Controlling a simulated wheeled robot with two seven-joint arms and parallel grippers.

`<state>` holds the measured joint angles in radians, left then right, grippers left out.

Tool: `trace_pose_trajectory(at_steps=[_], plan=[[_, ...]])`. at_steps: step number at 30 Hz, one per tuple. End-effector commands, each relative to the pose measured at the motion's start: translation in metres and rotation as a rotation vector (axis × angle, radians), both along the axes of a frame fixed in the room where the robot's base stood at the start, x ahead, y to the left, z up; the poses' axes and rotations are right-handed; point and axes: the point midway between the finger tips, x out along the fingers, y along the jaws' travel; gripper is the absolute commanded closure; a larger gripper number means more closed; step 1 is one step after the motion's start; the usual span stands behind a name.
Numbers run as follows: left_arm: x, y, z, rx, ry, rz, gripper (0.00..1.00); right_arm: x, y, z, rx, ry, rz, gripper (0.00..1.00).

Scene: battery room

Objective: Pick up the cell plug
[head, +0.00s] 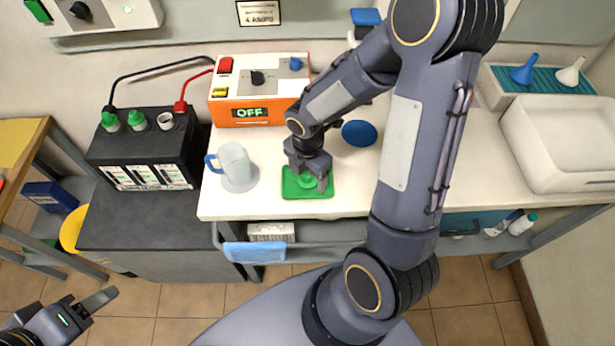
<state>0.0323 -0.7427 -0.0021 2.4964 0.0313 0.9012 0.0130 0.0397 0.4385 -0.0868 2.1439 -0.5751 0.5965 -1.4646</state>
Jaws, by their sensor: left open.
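A green cell plug (307,181) appears to sit on a small green mat (292,190) near the front edge of the white worktop, partly hidden by my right gripper. My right gripper (311,184) points down right over it, its fingers at the plug. I cannot tell whether they touch it or grip it. A black battery (143,158) stands at the left, with two green plugs (110,121) on top and one pale, uncapped filler opening (165,121). My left gripper (84,300) is open and empty at the lower left, above the tiled floor, far from the plug.
A white mug-like jug (236,167) with a blue handle stands left of the mat. An orange charger (259,90) reading OFF is behind, its cables running to the battery. A blue round lid (359,133) lies behind my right gripper. A white basin (565,143) is at right.

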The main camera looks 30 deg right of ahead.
Motion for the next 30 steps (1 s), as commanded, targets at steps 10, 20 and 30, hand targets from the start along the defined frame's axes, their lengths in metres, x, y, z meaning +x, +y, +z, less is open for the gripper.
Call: trace_pose_trajectory(at_steps=[10, 20, 30], plan=[[0.000, 0.000, 0.000, 0.000, 0.000, 0.000, 0.45, 0.000, 0.000, 0.000, 0.000, 0.000, 0.000, 0.71], [0.000, 0.000, 0.000, 0.000, 0.000, 0.000, 0.45, 0.000, 0.000, 0.001, 0.000, 0.000, 0.000, 0.74], [0.000, 0.000, 0.001, 0.000, 0.000, 0.000, 0.45, -0.004, 0.004, 0.040, 0.001, -0.006, 0.002, 0.74]])
